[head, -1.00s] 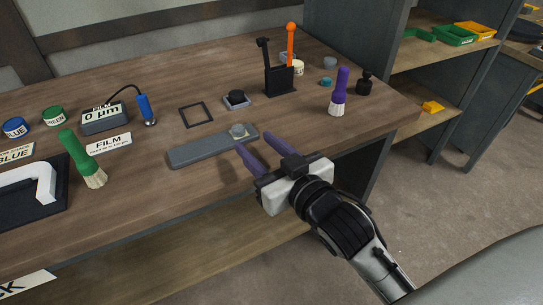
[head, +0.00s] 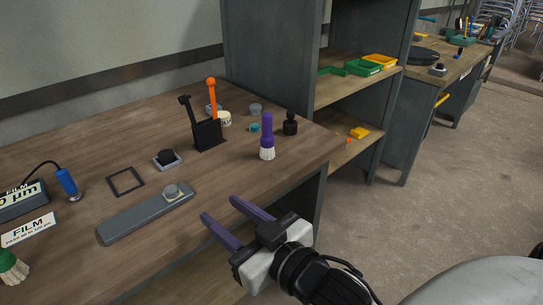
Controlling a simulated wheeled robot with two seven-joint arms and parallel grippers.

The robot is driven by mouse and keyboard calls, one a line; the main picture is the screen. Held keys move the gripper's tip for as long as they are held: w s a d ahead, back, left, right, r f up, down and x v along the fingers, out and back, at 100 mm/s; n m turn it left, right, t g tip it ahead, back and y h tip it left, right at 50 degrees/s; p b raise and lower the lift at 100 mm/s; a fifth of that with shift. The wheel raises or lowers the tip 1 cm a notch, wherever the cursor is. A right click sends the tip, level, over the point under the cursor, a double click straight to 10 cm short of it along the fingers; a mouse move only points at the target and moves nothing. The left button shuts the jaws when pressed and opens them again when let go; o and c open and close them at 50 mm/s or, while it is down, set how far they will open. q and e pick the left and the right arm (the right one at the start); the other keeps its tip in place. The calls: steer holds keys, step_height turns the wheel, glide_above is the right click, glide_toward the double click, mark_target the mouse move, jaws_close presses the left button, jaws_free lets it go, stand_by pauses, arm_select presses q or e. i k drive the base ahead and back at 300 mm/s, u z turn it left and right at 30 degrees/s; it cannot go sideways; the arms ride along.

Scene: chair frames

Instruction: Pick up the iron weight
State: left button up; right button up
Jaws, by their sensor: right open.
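A small black knobbed piece (head: 290,123), which looks like the iron weight, stands upright near the bench's right end, behind and right of a purple brush (head: 267,138). My right gripper (head: 219,209) has two purple fingers spread apart with nothing between them. It is at the bench's front edge, nearer to me than the black piece and well apart from it. My left gripper is not in view.
A grey bar with a round knob (head: 140,215) lies just left of my right gripper. A black holder (head: 207,134) with an orange-handled tool, a black square frame (head: 125,181) and small jars stand behind. Shelves (head: 340,84) with trays stand to the right.

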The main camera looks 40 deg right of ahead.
mark_target(290, 126)
steer(key=z, duration=1.25)
